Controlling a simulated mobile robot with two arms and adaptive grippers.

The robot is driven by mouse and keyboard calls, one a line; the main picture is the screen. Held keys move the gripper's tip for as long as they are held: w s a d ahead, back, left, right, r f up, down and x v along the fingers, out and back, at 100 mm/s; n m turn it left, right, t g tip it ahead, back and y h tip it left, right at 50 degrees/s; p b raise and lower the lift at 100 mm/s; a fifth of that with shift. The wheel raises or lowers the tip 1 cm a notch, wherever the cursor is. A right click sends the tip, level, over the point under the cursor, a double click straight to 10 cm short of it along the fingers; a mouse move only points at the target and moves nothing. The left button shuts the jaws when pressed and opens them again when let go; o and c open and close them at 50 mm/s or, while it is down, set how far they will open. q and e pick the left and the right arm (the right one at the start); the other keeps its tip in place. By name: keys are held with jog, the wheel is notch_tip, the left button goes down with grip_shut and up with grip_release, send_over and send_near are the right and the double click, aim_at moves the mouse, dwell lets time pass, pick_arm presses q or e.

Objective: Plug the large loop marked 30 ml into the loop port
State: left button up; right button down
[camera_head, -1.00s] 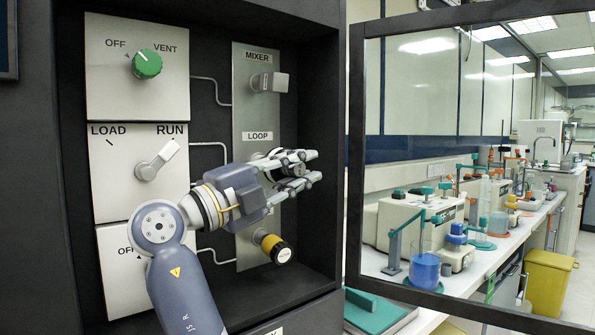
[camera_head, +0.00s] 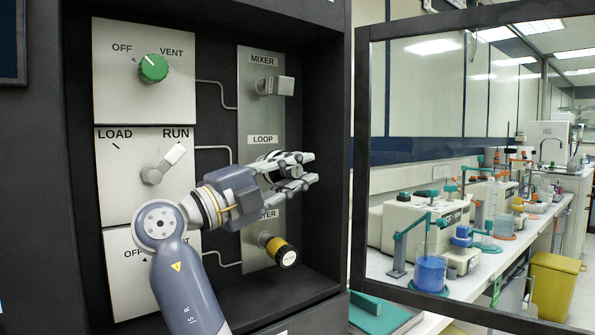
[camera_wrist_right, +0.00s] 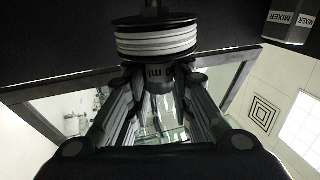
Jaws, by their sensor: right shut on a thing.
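My right gripper (camera_head: 306,169) is in front of the panel below the LOOP label (camera_head: 263,139), fingers pointing right. It is shut on a loop, whose dark body (camera_head: 268,165) shows partly between the fingers. In the right wrist view the loop (camera_wrist_right: 155,42) is a coil of white tubing between black flanges, beyond the fingertips (camera_wrist_right: 160,78). A marked neck below the coil sits between the fingers; only part of its marking is legible. The gripper hides the loop port, so I cannot tell whether loop and port touch. My left gripper is not in view.
A grey MIXER fitting (camera_head: 275,86) is above the gripper and a black-and-yellow fitting (camera_head: 279,250) below. A green knob (camera_head: 153,68) and grey lever (camera_head: 162,163) are left. The cabinet's side wall (camera_head: 325,150) is close right, with an open framed door (camera_head: 361,170) beyond.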

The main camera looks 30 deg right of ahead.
jog(key=shift+w, duration=0.6)
jog(key=c, duration=1.3)
grip_release()
jog(key=shift+w, duration=0.1)
jog(key=shift+c, duration=0.2)
